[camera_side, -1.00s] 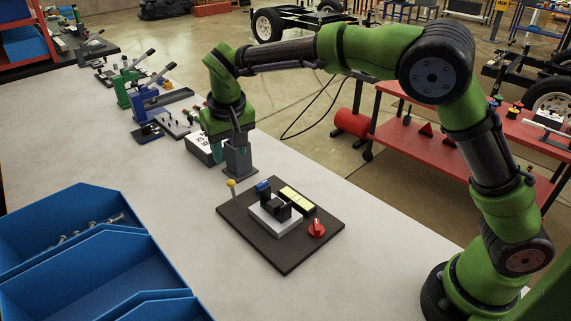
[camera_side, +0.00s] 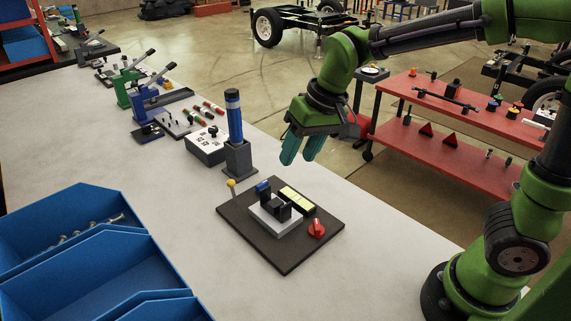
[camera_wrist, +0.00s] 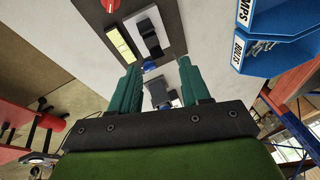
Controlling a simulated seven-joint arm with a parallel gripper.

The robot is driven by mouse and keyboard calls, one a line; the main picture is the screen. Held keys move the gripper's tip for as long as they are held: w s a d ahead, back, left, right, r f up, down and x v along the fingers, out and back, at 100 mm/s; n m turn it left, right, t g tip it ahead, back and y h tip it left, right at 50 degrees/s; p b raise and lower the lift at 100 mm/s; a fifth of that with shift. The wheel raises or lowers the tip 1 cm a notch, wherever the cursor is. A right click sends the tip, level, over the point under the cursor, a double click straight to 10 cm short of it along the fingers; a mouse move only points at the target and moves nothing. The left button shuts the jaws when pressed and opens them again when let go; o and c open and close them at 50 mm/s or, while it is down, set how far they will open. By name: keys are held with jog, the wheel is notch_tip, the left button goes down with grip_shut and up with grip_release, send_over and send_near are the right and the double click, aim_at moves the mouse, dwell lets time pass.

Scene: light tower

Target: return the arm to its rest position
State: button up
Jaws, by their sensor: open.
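My gripper (camera_side: 301,149) is open and empty, with teal fingers pointing down. It hangs in the air at the right edge of the white table, apart from everything. In the wrist view its two fingers (camera_wrist: 158,82) are spread wide. The light tower, a blue cylinder with dark bands (camera_side: 234,118), stands upright in a grey square holder (camera_side: 240,158) to the left of my gripper. My green arm reaches in from the right and is raised.
A dark board (camera_side: 282,254) with a red knob (camera_side: 317,229), a yellow-tipped lever and a white block lies nearer the camera. Blue bins (camera_side: 95,270) stand front left. A white box (camera_side: 207,146) and clamps stand behind the tower. A red cart (camera_side: 462,125) is at the right.

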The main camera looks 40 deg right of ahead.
jog(key=s+d+r+m+t, duration=0.1)
jog(key=s+d+t, duration=0.1)
jog(key=s, duration=0.4)
jog(key=s+d+r+t, duration=0.2)
jog(key=s+d, duration=0.2)
jog(key=s, duration=0.2)
jog(key=shift+s+d+m, duration=0.2)
jog(key=shift+s+m, duration=0.15)
jog(key=shift+m, duration=0.05)
jog(key=shift+r, duration=0.1)
dwell(0.4)
